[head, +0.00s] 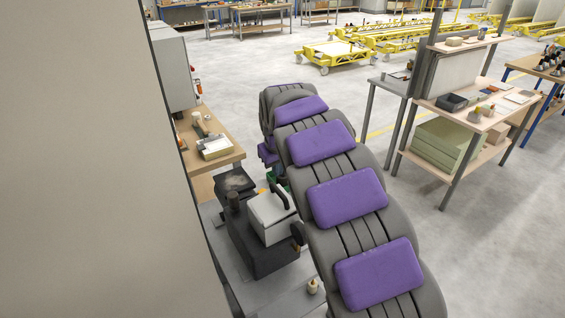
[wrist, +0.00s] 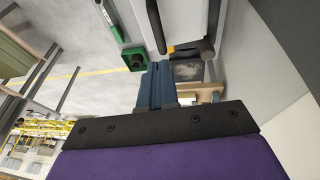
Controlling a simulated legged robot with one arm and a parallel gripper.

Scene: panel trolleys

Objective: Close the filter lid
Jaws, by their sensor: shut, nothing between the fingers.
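In the head view a white box-like part with a dark handle, which looks like the filter lid (head: 268,213), sits on a dark housing (head: 258,250). I cannot tell how far the lid stands open. A dark tray-like part with a dusty pale patch (head: 235,180) lies just behind it. In the wrist view a pale surface with dark bars beside it (wrist: 184,18) shows at the top, close beyond the fingertips. My gripper (wrist: 158,70) is shut and empty, its blue fingers together. In the head view my purple-padded arm hides it.
A green part with a dark square end (wrist: 128,45) is left of the fingertips. A wooden bench (head: 217,160) stands behind the housing, and a tall grey panel (head: 175,170) fills the left. A shelf trolley (head: 470,110) stands right. Open floor lies between.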

